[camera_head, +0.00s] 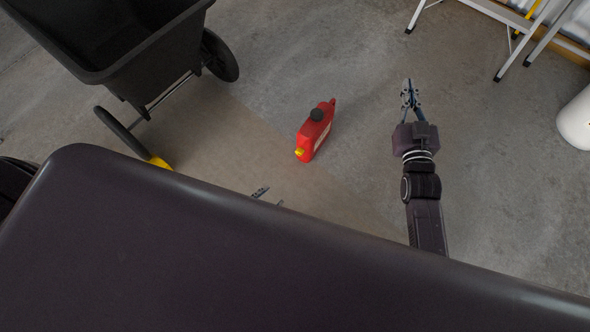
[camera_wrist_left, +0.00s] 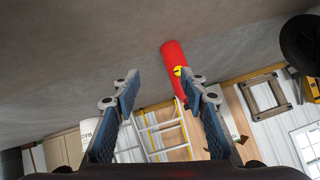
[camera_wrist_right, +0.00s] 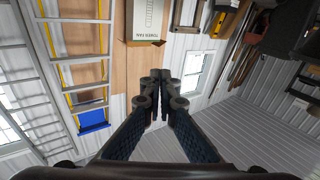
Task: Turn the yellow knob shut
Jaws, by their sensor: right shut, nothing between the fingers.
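A red fuel can (camera_head: 316,134) with a black cap stands on the concrete floor in the head view. Its yellow knob (camera_head: 299,152) faces the lower left. In the left wrist view the red can (camera_wrist_left: 174,55) is beyond the fingers, and the yellow knob (camera_wrist_left: 178,71) shows near the right finger. My left gripper (camera_head: 268,198) is open and empty, apart from the can; only its fingertips show past my body in the head view. My right gripper (camera_head: 410,90) is shut and empty, right of the can; its closed fingers also show in the right wrist view (camera_wrist_right: 161,76).
A black wheeled cart (camera_head: 150,60) stands at the upper left. Ladder legs (camera_head: 495,20) stand at the upper right, and a white rounded object (camera_head: 577,120) is at the right edge. The floor around the can is clear.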

